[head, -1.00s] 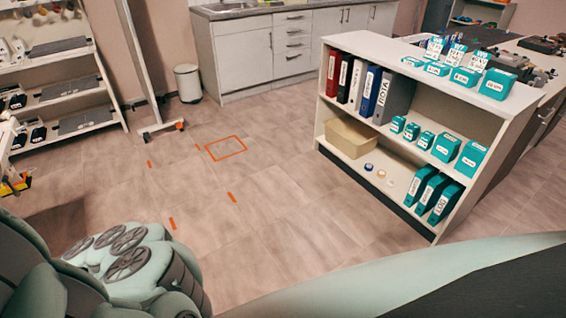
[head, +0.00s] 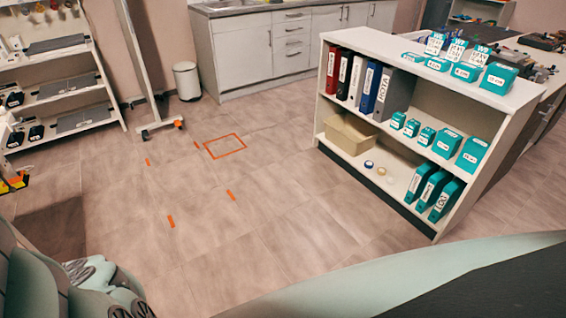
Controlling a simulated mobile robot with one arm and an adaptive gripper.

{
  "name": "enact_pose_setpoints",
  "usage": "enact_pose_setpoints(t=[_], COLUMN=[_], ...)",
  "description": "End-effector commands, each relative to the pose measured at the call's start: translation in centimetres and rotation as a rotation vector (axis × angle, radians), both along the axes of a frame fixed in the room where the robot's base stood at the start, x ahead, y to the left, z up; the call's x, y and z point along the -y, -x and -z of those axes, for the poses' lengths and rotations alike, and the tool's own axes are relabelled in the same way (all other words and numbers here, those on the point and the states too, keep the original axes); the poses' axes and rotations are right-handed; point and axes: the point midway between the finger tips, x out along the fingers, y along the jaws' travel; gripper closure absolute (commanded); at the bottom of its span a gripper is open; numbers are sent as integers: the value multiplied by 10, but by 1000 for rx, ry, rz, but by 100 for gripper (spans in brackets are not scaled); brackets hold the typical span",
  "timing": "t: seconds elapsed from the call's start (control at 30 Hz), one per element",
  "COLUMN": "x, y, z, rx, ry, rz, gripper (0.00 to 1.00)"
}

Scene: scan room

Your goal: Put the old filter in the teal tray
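I cannot make out an old filter or a teal tray in the head view. Several teal boxes and binders are on the white shelf unit (head: 440,215) at the right, but none of them reads as a tray. My gripper is not in view.
The shelf unit also holds ring binders (head: 383,92), a tan open box (head: 349,133) and small tape rolls (head: 381,171). A white bin (head: 187,81) stands by the cabinets (head: 247,50). A rack (head: 62,95) is at the left. The tiled floor (head: 280,225) between is clear, with orange markings (head: 226,146).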

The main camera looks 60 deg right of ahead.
Motion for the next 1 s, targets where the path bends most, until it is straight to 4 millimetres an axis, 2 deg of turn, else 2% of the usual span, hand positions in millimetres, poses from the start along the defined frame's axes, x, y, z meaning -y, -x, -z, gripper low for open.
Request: enact_pose_setpoints(t=[0.37,0.4,0.67,1.0], x=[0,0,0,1], y=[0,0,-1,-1], z=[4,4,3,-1], rx=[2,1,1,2], ry=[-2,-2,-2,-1], rz=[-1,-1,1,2], gripper=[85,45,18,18])
